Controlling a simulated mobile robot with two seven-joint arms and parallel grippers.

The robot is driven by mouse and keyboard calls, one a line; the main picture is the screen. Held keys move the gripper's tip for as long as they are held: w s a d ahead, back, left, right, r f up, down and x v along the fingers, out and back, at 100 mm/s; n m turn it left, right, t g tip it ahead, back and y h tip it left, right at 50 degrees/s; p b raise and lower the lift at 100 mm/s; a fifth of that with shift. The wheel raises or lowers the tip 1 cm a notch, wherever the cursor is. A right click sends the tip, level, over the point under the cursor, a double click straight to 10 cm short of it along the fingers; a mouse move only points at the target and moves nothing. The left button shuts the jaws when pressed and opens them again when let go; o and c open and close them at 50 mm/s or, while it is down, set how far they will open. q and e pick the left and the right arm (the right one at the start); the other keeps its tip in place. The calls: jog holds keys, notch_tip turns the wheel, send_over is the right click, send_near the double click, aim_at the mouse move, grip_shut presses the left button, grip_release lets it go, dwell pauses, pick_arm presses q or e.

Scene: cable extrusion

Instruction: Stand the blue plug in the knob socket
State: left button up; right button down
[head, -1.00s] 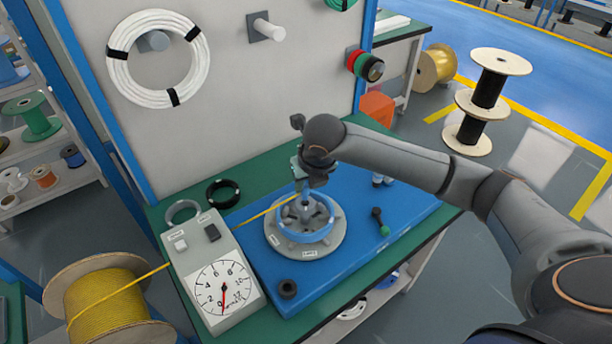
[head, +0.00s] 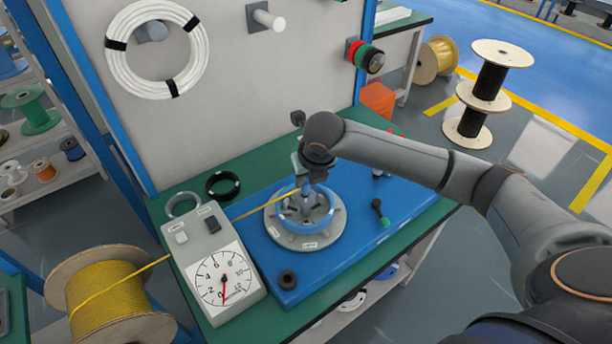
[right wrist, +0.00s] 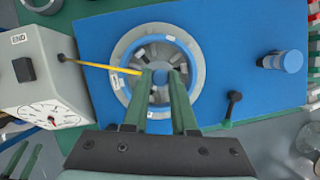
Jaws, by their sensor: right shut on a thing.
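My right gripper (head: 306,184) is over the middle of a grey round fixture with a blue ring (head: 333,213). In the right wrist view, its green fingers (right wrist: 160,74) are shut on a small blue piece (right wrist: 158,77), which looks like the blue plug. The fixture's hub lies below; I cannot tell whether the plug touches it. The fixture has dark slots and small white labels. I cannot tell for sure which part is the knob socket. A yellow cable (right wrist: 95,65) runs from the gauge box to the fingers. My left gripper is not in view.
A dark lever with a green end (head: 379,211) and a blue cylinder (right wrist: 285,62) are to the right.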

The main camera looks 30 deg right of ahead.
jog(key=shift+f, duration=0.5)
jog(key=shift+f, duration=0.4)
dwell(0.4)
jog(key=c, duration=0.6)
grip_release()
jog(key=shift+c, duration=0.2)
jog(key=shift+r, duration=4.05)
